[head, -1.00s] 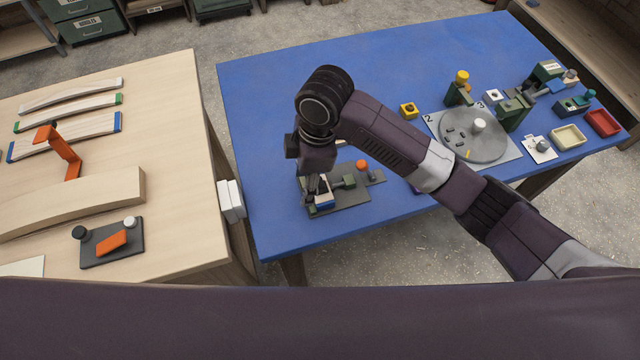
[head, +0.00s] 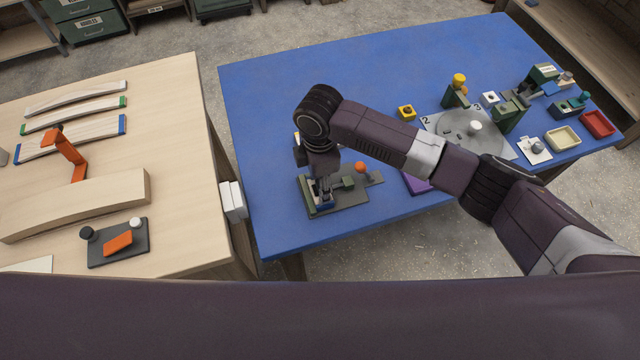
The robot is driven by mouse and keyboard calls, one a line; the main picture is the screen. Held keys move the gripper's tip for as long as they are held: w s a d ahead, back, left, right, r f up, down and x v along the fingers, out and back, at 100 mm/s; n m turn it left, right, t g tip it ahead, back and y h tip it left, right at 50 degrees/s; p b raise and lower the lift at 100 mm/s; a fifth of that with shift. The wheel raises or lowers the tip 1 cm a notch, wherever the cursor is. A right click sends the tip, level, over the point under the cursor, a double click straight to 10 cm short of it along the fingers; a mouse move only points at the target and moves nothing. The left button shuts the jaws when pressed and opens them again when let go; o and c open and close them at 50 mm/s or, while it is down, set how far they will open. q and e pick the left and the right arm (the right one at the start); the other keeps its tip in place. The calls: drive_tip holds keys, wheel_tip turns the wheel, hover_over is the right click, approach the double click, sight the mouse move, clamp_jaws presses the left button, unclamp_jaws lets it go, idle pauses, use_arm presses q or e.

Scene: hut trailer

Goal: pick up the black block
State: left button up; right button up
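My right gripper (head: 324,198) points down at a dark grey fixture plate (head: 350,202) near the front left of the blue table. The fixture carries a green clamp and an orange knob (head: 360,167). A small blue piece (head: 325,206) shows at the fingertips, partly hidden by them. The fingers are small and dark, so I cannot tell whether they are open or shut on something. I cannot clearly pick out a black block; it may be hidden by the gripper. My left gripper is not in view.
A grey turntable (head: 468,148) with a white knob stands right of my arm. Beyond it are a cream tray (head: 562,139) and a red tray (head: 598,123). A purple item (head: 416,184) is partly under my arm. A wooden table (head: 170,180) stands left. The blue table's back is clear.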

clamp_jaws()
idle(0.3)
drive_tip(key=shift+r, duration=0.1)
